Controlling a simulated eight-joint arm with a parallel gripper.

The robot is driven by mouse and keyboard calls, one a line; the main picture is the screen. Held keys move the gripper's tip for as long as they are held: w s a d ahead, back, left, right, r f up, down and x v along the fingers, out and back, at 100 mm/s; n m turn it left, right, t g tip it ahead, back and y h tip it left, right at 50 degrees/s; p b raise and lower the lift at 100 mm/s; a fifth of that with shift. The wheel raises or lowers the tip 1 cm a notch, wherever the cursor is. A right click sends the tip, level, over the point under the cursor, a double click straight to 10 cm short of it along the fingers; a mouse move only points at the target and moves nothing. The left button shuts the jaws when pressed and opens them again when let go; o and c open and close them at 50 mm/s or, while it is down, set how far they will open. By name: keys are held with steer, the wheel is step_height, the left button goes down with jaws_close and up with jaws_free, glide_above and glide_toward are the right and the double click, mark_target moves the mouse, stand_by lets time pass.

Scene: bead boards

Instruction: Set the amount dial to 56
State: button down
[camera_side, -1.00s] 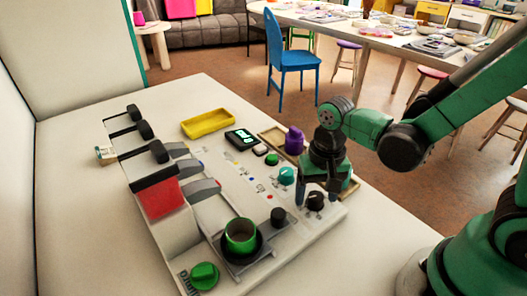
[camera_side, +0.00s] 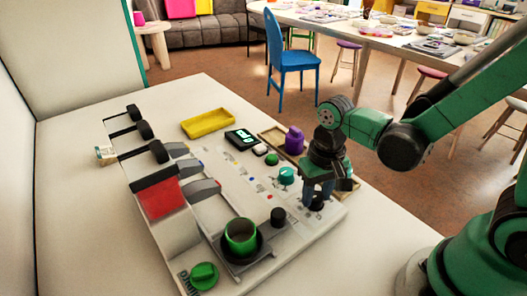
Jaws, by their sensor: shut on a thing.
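My gripper (camera_side: 318,201) points down at the right end of the white machine board (camera_side: 222,222). Its fingers are shut on a black knob (camera_side: 317,206), which they mostly hide. I cannot read a label that says whether this knob is the amount dial. A teal knob (camera_side: 286,175) stands just left of the gripper, apart from it.
Near the gripper are a purple container (camera_side: 294,140), a green button (camera_side: 271,160) and another black knob (camera_side: 278,216). A yellow tray (camera_side: 208,123) lies behind.

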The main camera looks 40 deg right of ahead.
mark_target(317, 195)
steer(key=n, duration=0.5)
stand_by(0.5)
steer(key=shift+c, duration=2.3)
jaws_free()
steer(key=shift+r, duration=0.15)
steer(key=shift+d+r, duration=0.1)
steer(key=shift+r, duration=2.6)
step_height(317, 195, up, 5)
steer(key=d+m+t, duration=0.1)
steer(key=d+t, duration=0.1)
steer(key=t, duration=0.5)
steer(key=shift+w+d+r+m, duration=0.15)
steer(key=shift+w+d+m, duration=0.25)
steer(key=shift+w, duration=0.05)
